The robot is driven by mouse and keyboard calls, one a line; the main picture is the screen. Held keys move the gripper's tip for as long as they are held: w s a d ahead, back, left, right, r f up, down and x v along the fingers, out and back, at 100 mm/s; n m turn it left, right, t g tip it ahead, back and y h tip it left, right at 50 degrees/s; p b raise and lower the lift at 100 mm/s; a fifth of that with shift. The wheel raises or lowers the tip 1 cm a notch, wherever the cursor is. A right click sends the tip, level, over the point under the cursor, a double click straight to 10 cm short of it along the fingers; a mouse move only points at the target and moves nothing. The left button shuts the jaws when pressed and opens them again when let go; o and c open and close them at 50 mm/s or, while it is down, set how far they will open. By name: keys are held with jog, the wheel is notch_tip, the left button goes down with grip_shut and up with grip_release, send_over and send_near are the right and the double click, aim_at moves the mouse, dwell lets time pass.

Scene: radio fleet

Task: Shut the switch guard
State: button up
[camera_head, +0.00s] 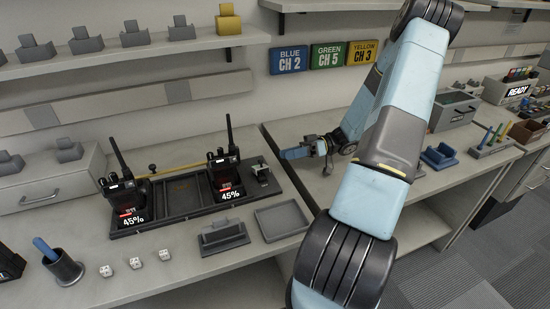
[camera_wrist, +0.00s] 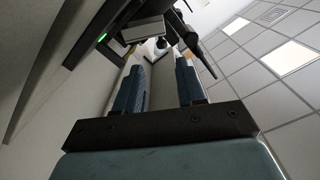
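A small dark switch block (camera_head: 262,172) with a green mark sits at the right end of the black charging rack (camera_head: 150,228). It looks like the guarded switch, but it is too small to tell the guard's angle. My gripper (camera_head: 285,153) is low over the bench, just right of the block, its blue fingers pointing left towards it. In the wrist view, the two blue fingers (camera_wrist: 160,68) stand apart with nothing between them. A grey block (camera_wrist: 143,32) and a green light (camera_wrist: 102,37) show beyond the fingertips; I cannot tell whether that block is the guard.
Two black radios (camera_head: 122,195) (camera_head: 226,172) reading 45% stand in the rack. A yellow bar (camera_head: 185,171) runs behind them. An empty grey tray (camera_head: 281,221) and a dark cradle (camera_head: 223,235) lie in front. Blue, green and yellow channel signs (camera_head: 328,55) hang behind.

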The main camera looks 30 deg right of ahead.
jog(key=shift+s+d, duration=0.1)
jog(key=shift+d, duration=1.7)
jog(key=shift+c, duration=0.4)
